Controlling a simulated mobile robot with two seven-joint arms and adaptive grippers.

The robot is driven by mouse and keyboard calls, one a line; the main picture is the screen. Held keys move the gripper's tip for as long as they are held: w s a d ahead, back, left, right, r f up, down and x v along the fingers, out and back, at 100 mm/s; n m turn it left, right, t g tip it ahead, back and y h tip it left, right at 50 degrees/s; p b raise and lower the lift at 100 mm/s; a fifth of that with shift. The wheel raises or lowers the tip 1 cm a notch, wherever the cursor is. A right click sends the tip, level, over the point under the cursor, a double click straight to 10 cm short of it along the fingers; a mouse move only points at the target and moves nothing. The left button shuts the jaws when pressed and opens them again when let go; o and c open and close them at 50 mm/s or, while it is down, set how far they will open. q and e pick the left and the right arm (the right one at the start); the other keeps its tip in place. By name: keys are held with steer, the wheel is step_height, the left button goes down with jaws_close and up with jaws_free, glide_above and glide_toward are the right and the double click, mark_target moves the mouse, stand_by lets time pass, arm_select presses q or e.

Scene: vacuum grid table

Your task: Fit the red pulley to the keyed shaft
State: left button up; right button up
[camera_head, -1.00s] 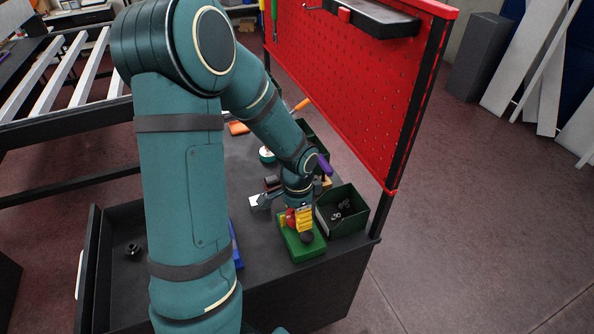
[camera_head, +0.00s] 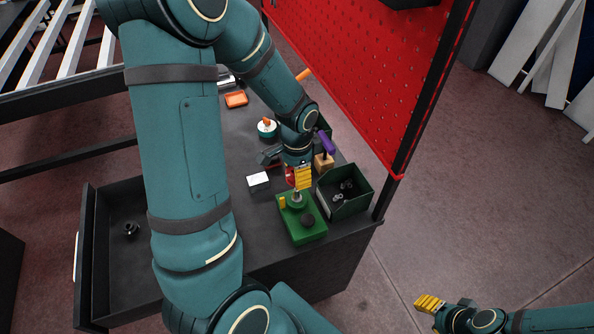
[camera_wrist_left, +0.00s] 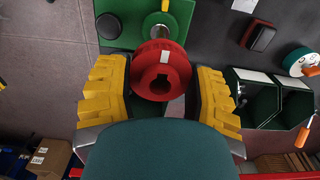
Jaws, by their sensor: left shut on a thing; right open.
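The red pulley (camera_head: 290,175) is held between the yellow fingers of my left gripper (camera_head: 301,178), just behind and above the green base (camera_head: 315,234). In the left wrist view the pulley (camera_wrist_left: 143,83) shows its keyed bore and a white mark on its rim. The upright metal shaft (camera_head: 296,197) stands on the green base, apart from the pulley as far as I can tell. A yellow peg (camera_head: 282,202) and a dark round knob (camera_head: 307,220) are also on the base. My right gripper (camera_head: 428,303) is open and empty at the lower right, away from the table.
A dark green bin (camera_head: 357,207) with small metal parts stands right of the base. A white-topped block (camera_head: 258,180), a purple-handled tool (camera_head: 326,143) and a round teal-and-white item (camera_head: 267,129) are nearby. The red pegboard (camera_head: 365,75) rises along the table's right side.

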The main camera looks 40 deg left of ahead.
mark_target(297, 192)
arm_select(q)
steer(key=shift+f+b, duration=1.6)
steer(key=shift+f, duration=0.3)
steer(key=shift+f+b, duration=2.3)
steer(key=shift+f, duration=0.3)
stand_by(2.7)
stand_by(0.4)
steer(key=o, duration=1.3)
